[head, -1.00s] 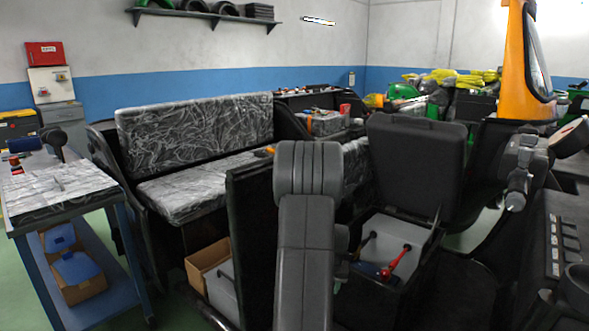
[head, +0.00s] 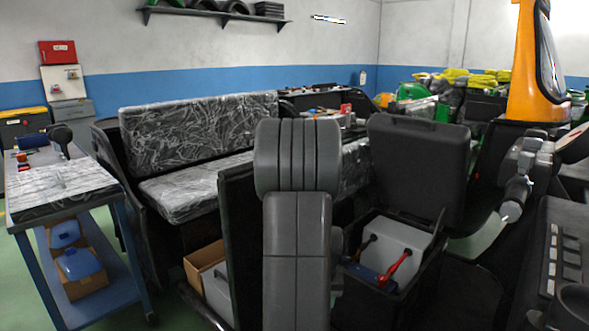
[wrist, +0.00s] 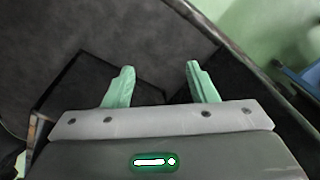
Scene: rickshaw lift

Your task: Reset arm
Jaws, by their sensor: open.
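My gripper (wrist: 160,82) shows in the wrist view with its two green fingers apart and nothing between them. Behind the fingers is a dark grey panel with a dark recess. In the head view my grey arm rises in the centre and bends over at the top; the gripper itself is hidden there.
An open compartment (head: 345,300) holding a grey battery (head: 398,243) with a red terminal (head: 400,265) lies just right of my arm. A plastic-wrapped bench seat (head: 185,190) stands behind. A blue-framed work table (head: 125,240) is at left. Green floor shows between them.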

